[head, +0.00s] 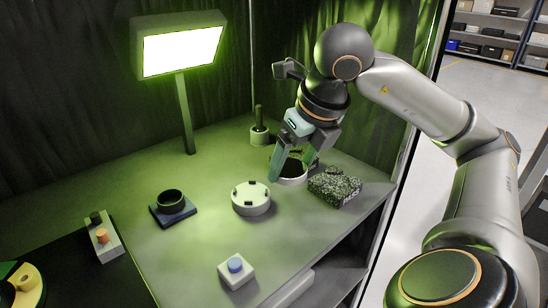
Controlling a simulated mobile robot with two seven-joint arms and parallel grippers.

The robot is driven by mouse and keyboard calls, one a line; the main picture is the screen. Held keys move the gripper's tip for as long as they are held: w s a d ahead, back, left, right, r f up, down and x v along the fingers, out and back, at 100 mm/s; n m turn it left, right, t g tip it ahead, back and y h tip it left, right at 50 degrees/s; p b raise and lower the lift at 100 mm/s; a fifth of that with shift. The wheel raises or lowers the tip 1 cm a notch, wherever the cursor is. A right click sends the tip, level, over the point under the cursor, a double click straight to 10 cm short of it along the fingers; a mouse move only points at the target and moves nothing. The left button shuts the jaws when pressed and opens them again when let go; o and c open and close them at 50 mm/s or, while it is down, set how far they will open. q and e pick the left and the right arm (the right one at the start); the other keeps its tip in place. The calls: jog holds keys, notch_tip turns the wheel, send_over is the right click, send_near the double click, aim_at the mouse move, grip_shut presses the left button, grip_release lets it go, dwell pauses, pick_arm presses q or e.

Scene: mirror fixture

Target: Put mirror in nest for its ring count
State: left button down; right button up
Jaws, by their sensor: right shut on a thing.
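My right gripper (294,166) reaches down from the upper right, its fingers on either side of a round piece with a dark face and pale rim, apparently the mirror (292,179). It is shut on this piece, at the back right of the bench; whether the piece touches the bench I cannot tell. Ring marks cannot be made out. A white round holder with dark notches (250,204), perhaps a nest, stands just left of and nearer than the gripper. A black ring on a blue base (172,209) stands further left. My left gripper is not in view.
A speckled block (335,188) lies close right of the gripper. A dark-handled post (259,132) stands behind. A lit panel lamp (183,51) stands at the back left. A blue-button box (236,271), a small switch block (104,240) and a yellow piece (27,281) are nearer.

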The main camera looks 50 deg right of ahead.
jog(key=shift+s+a+r, duration=0.1)
jog(key=shift+s+r, duration=0.15)
jog(key=shift+s, duration=0.25)
jog(key=shift+s+r, duration=0.2)
jog(key=shift+s, duration=0.25)
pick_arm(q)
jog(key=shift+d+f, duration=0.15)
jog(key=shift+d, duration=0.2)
